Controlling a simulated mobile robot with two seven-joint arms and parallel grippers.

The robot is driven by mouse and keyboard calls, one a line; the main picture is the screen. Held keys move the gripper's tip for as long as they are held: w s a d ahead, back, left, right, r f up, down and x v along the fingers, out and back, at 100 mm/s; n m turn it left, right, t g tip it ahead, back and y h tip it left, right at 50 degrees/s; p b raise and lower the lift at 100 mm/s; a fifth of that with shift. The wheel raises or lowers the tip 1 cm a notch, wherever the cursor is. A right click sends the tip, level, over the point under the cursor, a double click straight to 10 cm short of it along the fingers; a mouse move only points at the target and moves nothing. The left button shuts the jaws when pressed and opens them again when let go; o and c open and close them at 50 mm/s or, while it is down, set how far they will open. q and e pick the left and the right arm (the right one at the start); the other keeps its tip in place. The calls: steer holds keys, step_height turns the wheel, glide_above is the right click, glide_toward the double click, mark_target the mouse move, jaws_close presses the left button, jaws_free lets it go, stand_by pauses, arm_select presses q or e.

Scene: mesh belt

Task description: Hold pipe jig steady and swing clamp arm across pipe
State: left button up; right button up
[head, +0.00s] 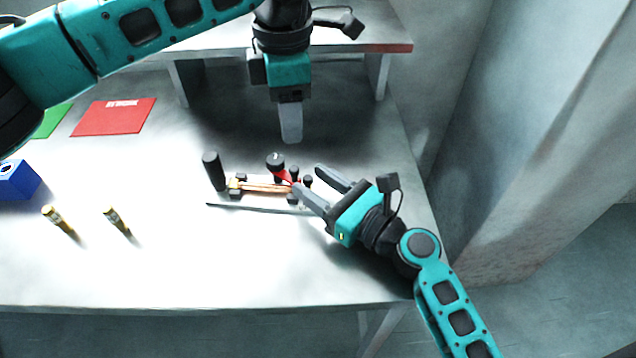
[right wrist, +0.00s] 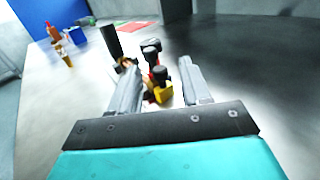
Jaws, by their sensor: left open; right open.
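The pipe jig (head: 236,192) lies on the table with a black upright handle (head: 213,171) at its left end. A copper-coloured pipe (head: 262,187) lies along it. The red clamp arm (head: 284,175) with a black knob (head: 275,161) is near the jig's right end; its exact angle to the pipe is unclear. My right gripper (head: 307,178) is open at the jig's right end. In the right wrist view, a yellow block (right wrist: 158,92) and black knobs show between its fingers; contact is unclear. My left gripper (head: 291,138) is open, pointing down behind the jig, empty.
Two small brass-coloured cylinders (head: 117,221) (head: 59,221) stand at front left. A blue box (head: 16,180), a red mat (head: 114,117) and a green mat (head: 53,120) are at the left. A raised shelf (head: 384,47) spans the back. The front table is clear.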

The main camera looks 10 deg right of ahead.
steer(key=shift+s, duration=0.1)
steer(key=v, duration=1.1)
steer(key=shift+s+d, duration=0.25)
steer(key=shift+d, duration=0.1)
